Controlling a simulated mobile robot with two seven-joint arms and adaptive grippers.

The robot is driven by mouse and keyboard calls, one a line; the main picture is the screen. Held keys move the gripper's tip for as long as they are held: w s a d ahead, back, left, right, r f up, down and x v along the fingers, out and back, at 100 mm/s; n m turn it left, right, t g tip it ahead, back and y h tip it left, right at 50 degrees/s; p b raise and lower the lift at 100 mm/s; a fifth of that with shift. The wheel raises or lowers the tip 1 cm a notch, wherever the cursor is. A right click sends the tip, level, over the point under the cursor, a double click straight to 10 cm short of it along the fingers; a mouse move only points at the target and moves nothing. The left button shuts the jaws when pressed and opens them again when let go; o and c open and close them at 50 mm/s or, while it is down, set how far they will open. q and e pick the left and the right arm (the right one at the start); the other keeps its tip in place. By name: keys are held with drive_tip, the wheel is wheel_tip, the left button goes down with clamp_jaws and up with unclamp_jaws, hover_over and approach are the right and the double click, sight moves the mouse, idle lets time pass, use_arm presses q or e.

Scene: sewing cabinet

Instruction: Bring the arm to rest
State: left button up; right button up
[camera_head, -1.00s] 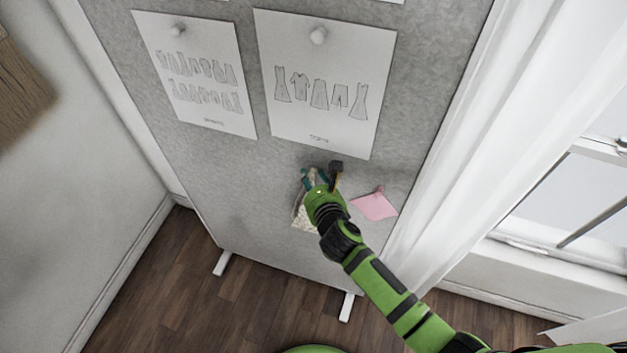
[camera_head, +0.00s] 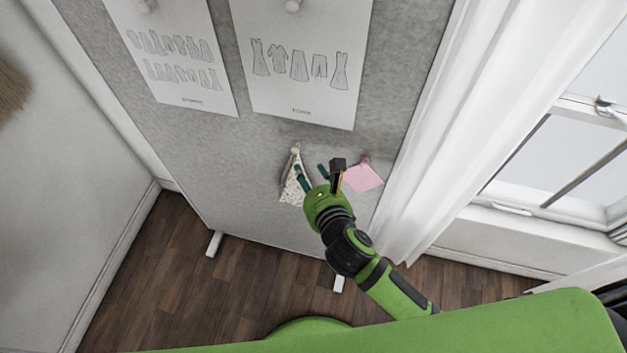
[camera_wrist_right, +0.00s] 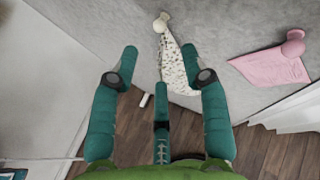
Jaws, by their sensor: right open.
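My right gripper (camera_head: 312,177) is open and empty, in front of the lower part of a grey pinboard (camera_head: 195,165). Its spread teal fingers also show in the right wrist view (camera_wrist_right: 160,62). A speckled white cloth (camera_head: 291,189) hangs from a pale pin on the board, just left of the gripper in the head view. In the right wrist view the cloth (camera_wrist_right: 178,72) hangs beyond the fingers, apparently apart from them. A pink cloth (camera_head: 364,177) hangs from a pink pin to the right. My left gripper is not in view.
Two paper sheets with clothing drawings, the left (camera_head: 180,55) and the right (camera_head: 300,65), are pinned higher on the board. A white curtain (camera_head: 440,130) and a window (camera_head: 560,150) stand at the right. Wooden floor (camera_head: 150,270) shows below the board.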

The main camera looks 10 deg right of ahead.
drive_tip(key=s+d+f+n+g+b, duration=0.1)
drive_tip(key=s+d+f+n+b, duration=0.2)
drive_tip(key=f+n, duration=0.85)
drive_tip(key=s+d+f+n+g+b, duration=0.1)
drive_tip(key=s+d+f+n, duration=0.4)
drive_tip(key=f, duration=1)
drive_tip(key=s+d+f+n+g+b, duration=0.1)
drive_tip(key=s+d+f+n+g, duration=0.1)
drive_tip(key=s+f+n, duration=0.4)
drive_tip(key=s+d+f+n+g+b, duration=0.1)
drive_tip(key=s+d+f+n+g, duration=0.15)
drive_tip(key=s+f+n, duration=0.35)
drive_tip(key=s+d+f+n+g+h, duration=0.1)
drive_tip(key=s+d+f+n+g, duration=0.1)
drive_tip(key=s, duration=0.6)
drive_tip(key=s+d+f+n+g+h, duration=0.1)
drive_tip(key=s+d+f+n+g, duration=0.2)
drive_tip(key=s+f, duration=0.4)
drive_tip(key=shift+s+f+g+h+b, duration=0.15)
drive_tip(key=shift+s+g+h+b, duration=0.25)
drive_tip(key=shift+s, duration=0.65)
